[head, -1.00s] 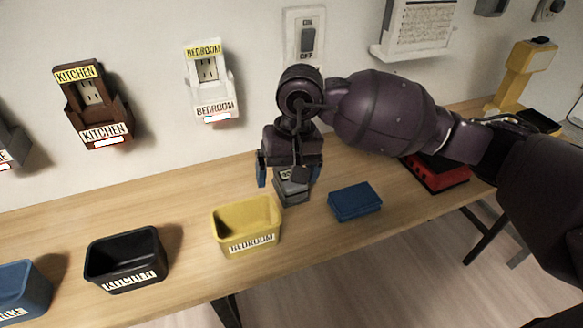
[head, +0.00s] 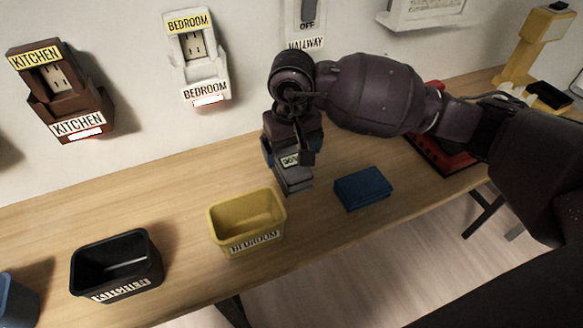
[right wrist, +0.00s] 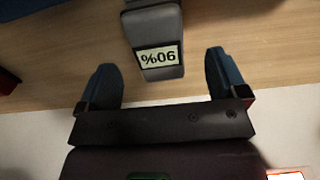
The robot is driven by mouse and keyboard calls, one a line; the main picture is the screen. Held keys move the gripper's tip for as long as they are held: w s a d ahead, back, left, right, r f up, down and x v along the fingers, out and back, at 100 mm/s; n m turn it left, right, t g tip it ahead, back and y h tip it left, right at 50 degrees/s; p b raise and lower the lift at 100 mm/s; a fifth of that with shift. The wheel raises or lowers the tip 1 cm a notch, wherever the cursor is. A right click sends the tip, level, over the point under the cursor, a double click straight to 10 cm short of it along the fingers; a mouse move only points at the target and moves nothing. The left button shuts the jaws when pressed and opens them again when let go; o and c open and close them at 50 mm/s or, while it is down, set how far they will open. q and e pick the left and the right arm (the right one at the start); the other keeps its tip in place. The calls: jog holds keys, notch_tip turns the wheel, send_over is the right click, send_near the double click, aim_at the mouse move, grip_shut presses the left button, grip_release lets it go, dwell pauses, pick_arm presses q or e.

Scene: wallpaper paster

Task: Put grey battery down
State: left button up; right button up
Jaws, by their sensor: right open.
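The grey battery (head: 294,178) stands on the wooden table, to the right of the yellow bin. Its label reads 90% and shows in the right wrist view, where the battery (right wrist: 155,27) is between and just beyond the fingers. My right gripper (head: 287,160) is open at the battery, with its blue fingertips apart. In the right wrist view the right gripper (right wrist: 162,80) shows a gap between each finger and the battery. My left gripper is not in view.
A yellow BEDROOM bin (head: 246,222) stands left of the battery, and a black KITCHEN bin (head: 117,266) further left. A blue block (head: 362,189) lies to the right. A red device (head: 445,150) is behind my right arm. Brown KITCHEN (head: 62,90) and white BEDROOM (head: 197,58) holders are on the wall.

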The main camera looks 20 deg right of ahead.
aim_at(292, 160)
jog(key=f, duration=0.5)
jog(key=shift+w+d+b, duration=0.15)
jog(key=shift+w+b, duration=0.2)
jog(key=shift+b, duration=0.05)
jog(key=shift+r, duration=0.1)
jog(key=c, duration=1.4)
